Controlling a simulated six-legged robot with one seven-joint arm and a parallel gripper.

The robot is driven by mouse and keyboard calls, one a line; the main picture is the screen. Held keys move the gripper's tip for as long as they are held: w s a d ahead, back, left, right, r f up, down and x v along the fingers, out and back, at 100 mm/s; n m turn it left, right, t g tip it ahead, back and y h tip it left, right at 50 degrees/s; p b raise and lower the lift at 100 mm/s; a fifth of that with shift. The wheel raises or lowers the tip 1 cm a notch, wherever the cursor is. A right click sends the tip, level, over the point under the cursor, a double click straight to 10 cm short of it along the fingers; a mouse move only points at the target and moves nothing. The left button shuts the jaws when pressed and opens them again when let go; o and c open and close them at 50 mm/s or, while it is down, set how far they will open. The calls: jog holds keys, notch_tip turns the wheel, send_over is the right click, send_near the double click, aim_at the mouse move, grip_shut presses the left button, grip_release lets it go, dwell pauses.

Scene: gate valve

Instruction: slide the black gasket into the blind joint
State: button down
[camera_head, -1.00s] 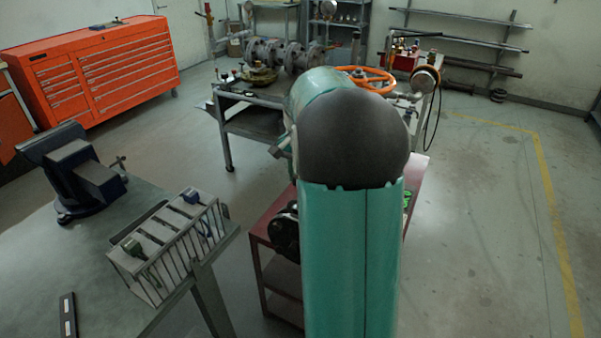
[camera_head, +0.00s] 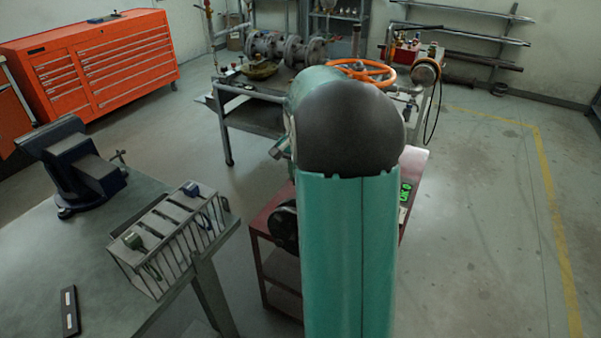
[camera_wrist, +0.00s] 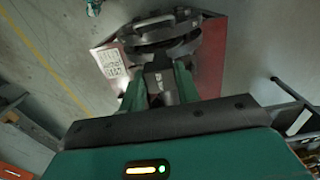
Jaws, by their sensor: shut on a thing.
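In the wrist view my gripper (camera_wrist: 159,88) has its green fingers closed on a dark block-like tab, which I take to be part of the black gasket (camera_wrist: 160,72). Just beyond the fingertips is the blind joint (camera_wrist: 155,22), round dark metal discs with a gap between them, on the red cart. The tab points at the joint's near edge. I cannot tell how much of the gasket, if any, lies between the discs. In the head view the joint (camera_head: 284,228) shows partly at the cart's left side; my arm hides the gripper and gasket.
The red cart (camera_head: 268,215) stands under my arm, with a white label (camera_wrist: 111,64) on its top. A grey bench (camera_head: 60,235) with a blue vise (camera_head: 80,168) and a slotted rack (camera_head: 172,240) is at left. A valve table (camera_head: 262,110) stands behind. Floor at right is clear.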

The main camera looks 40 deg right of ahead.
jog(key=shift+f, duration=4.35)
jog(key=c, duration=0.9)
grip_release()
jog(key=shift+c, duration=0.2)
notch_tip(320, 180, up, 14)
jog(key=shift+f, duration=0.1)
